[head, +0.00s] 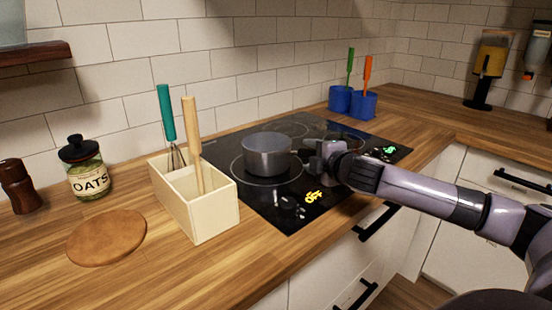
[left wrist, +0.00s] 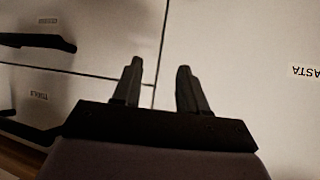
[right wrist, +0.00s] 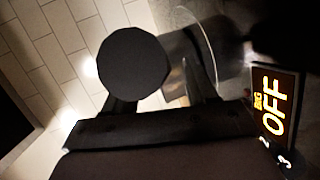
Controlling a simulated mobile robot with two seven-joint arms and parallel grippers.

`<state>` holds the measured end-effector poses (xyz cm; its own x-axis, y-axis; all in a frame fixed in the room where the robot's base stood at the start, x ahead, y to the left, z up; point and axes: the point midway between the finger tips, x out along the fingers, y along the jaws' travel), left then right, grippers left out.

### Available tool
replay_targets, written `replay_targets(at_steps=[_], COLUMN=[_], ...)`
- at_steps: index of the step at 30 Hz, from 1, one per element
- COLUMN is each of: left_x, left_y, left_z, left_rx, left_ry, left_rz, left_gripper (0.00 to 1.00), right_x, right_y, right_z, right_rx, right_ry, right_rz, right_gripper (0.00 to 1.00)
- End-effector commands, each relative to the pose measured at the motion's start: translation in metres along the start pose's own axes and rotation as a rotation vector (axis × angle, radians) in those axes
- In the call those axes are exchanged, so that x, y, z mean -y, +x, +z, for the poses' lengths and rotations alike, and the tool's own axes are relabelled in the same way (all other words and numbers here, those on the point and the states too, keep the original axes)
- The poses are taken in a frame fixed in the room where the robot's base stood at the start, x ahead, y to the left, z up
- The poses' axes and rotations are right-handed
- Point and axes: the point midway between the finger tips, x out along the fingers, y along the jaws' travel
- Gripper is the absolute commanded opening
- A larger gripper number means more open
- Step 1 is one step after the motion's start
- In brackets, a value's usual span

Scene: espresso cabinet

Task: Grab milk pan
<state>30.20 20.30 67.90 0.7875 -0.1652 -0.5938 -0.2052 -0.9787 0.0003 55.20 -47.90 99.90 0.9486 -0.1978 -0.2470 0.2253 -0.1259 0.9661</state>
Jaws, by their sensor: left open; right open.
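The milk pan (head: 266,158) is a small grey metal pot standing upright on the black cooktop (head: 252,203). My right gripper (head: 306,151) is open, close to the pan's right side, and covers the handle area in the head view. In the right wrist view a dark round shape (right wrist: 133,65), apparently the handle's end, lies in front of the left finger, with the shiny pan (right wrist: 176,58) behind. I cannot tell whether the fingers straddle the handle. My left gripper (left wrist: 160,68) is open and empty in front of white cabinet fronts, outside the head view.
A cream utensil box (head: 211,213) with a whisk and a wooden-handled tool stands left of the cooktop. A round wooden board (head: 106,238) and oats jar (head: 87,168) are farther left. Blue cups (head: 362,105) with utensils stand behind on the right. Drawer handles (head: 375,222) project below.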

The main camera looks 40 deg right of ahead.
Motion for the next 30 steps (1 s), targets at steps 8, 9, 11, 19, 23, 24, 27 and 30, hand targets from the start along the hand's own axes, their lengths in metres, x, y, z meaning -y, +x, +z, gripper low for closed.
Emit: replay_targets(at_steps=[8,9,11,19,23,24,27,30], left_x=[0.0003,0.0003,0.0004,0.0004,0.0004,0.0004,0.0004,0.0004], left_y=[-0.0014,-0.0013,-0.0012,-0.0011,-0.0011,-0.0011,-0.0011,-0.0011], left_z=[-0.0021,-0.002,-0.0018,-0.0015,-0.0014,-0.0014,-0.0013,-0.0012], left_rx=[0.0,0.0,0.0,0.0,0.001,0.001,0.001,0.001], left_ry=[0.0,0.0,0.0,-0.001,-0.001,-0.001,-0.001,-0.001], left_rz=[-0.001,-0.001,-0.001,-0.001,-0.001,-0.001,-0.001,-0.001], left_gripper=[0.43,0.43,0.43,0.43,0.43,0.43,0.43,0.43], right_x=[0.0004,0.0006,0.0007,0.0006,0.0006,0.0006,0.0006,0.0006], right_y=[0.0115,0.0116,0.0115,0.0112,0.0112,0.0112,0.0111,0.0111], right_z=[-0.0013,-0.0013,-0.0013,-0.0012,-0.0012,-0.0012,-0.0012,-0.0012], right_rx=[-0.002,-0.002,-0.002,-0.002,-0.002,-0.002,-0.002,-0.002], right_ry=[0.0,-0.001,-0.001,-0.001,-0.001,-0.001,-0.001,-0.001], right_rz=[-0.002,-0.002,-0.002,-0.001,-0.002,-0.002,-0.002,-0.002], right_gripper=[0.57,0.57,0.57,0.0,0.0,0.0,0.0,0.0])
